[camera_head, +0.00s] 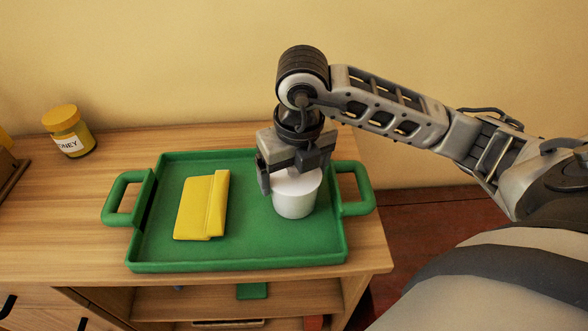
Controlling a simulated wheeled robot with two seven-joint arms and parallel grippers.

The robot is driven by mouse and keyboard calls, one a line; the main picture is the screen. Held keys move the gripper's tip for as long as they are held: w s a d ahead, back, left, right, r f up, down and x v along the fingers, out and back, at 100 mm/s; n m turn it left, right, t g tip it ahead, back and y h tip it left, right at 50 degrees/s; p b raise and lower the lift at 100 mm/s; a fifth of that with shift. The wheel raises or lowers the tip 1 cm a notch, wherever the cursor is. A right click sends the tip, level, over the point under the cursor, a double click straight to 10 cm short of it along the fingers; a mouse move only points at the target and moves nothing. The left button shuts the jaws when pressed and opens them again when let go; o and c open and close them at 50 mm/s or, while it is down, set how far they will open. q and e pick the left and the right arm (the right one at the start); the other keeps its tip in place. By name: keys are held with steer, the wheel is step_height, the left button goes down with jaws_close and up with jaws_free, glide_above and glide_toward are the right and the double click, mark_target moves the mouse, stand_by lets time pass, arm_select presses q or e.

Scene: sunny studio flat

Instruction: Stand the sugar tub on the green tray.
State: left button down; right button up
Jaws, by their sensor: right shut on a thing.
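The green tray (240,262) lies on top of a wooden cabinet, with a handle at its left and right ends. A white tub (295,202), which I take for the sugar tub, is upright over the right part of the tray. I cannot tell for sure whether its base touches the tray floor. My right gripper (294,176) comes down from above and is shut on the tub's top, hiding part of it. My left gripper is not in view.
A yellow block-like thing (202,207) lies on the tray left of the tub. A honey jar (72,140) stands at the back left of the wooden top (60,220). Bare tray floor lies between the yellow thing and the tub. A wall is close behind.

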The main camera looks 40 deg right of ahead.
steer(key=shift+f, duration=0.2)
steer(key=o, duration=1.3)
steer(key=r, duration=0.4)
steer(key=s+r+p, duration=0.1)
steer(key=r, duration=0.3)
steer(key=r+p, duration=0.1)
steer(key=r, duration=0.3)
steer(key=shift+s+a+r, duration=0.15)
steer(key=shift+s+r, duration=0.05)
steer(key=shift+s, duration=0.05)
